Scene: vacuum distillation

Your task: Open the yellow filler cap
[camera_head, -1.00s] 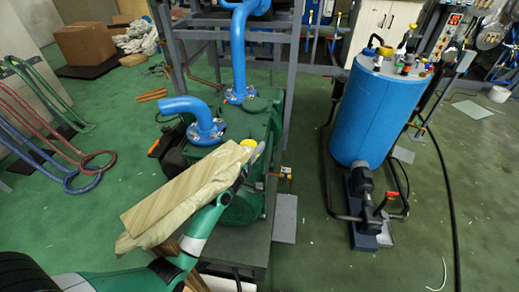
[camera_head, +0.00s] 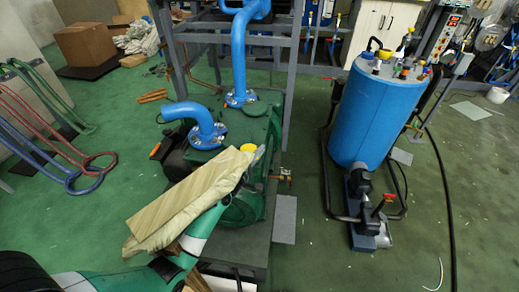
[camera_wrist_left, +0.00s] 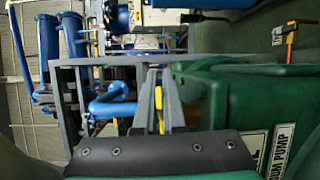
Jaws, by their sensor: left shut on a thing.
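The yellow filler cap (camera_head: 249,148) sits on top of the green vacuum pump (camera_head: 262,120), at its near end. My left gripper (camera_head: 256,157) is at the cap, with its arm coming in from the lower left. In the left wrist view, the two grey fingers (camera_wrist_left: 160,95) are closed in around the yellow cap (camera_wrist_left: 160,108), with yellow showing between them. Much of the cap is hidden by the fingers. I cannot tell whether it is loosened. My right gripper is not in view.
Blue pipes (camera_head: 238,55) rise from the pump. A blue tank (camera_head: 366,110) stands to the right, with green floor between. A grey metal frame (camera_head: 290,70) stands behind the pump.

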